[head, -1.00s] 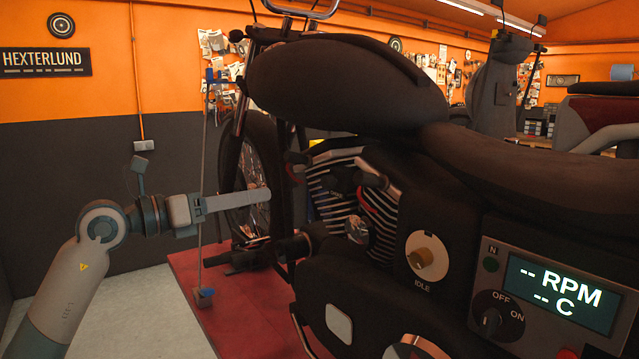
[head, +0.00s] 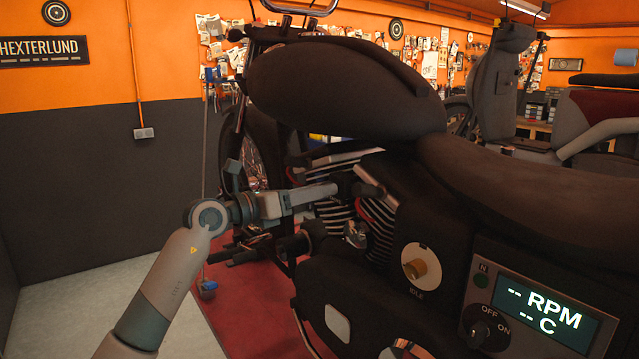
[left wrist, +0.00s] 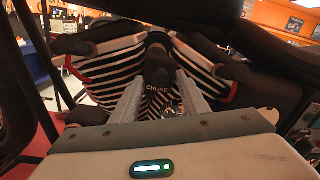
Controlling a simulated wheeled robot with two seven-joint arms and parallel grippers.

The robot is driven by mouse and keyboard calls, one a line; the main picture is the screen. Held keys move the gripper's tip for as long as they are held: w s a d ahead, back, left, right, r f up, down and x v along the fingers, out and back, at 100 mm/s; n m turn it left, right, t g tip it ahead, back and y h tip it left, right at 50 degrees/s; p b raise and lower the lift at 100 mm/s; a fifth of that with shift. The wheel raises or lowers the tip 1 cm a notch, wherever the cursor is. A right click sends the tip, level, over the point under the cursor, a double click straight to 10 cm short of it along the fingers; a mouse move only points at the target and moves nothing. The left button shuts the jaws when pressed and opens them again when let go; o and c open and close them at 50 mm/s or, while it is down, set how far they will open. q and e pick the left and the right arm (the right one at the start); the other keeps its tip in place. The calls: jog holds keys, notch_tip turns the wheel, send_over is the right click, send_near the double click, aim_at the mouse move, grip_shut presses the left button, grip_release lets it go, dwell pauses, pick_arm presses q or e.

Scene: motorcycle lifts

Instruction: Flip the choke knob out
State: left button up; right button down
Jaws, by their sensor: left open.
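The dark choke knob (left wrist: 157,62), with white CHOKE lettering, shows in the middle of the left wrist view, in front of the finned engine. In the head view, a dark part at the engine that looks like the choke knob (head: 346,184) is at my fingertips. My left gripper (head: 334,188) reaches in from the left. In the left wrist view my left gripper (left wrist: 161,80) is open, with one pale finger on each side of the knob. I cannot tell whether either finger touches it. My right gripper is not in view.
The motorcycle's tank (head: 340,85) overhangs the engine, and the seat (head: 520,195) is at right. The idle knob (head: 415,268) and the RPM panel (head: 545,312) are right of the engine. Dark pipes lie below the gripper. Free floor (head: 60,310) is at left.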

pick_arm(q)
jog(key=shift+w+d, duration=0.4)
jog(key=shift+d, duration=0.15)
jog(key=shift+c, duration=0.2)
grip_shut()
jog(key=shift+v, duration=1.2)
jog(key=shift+c, duration=0.8)
grip_release()
jog(key=shift+a, duration=0.1)
jog(key=shift+o, duration=1)
jog(key=shift+s+a, duration=0.15)
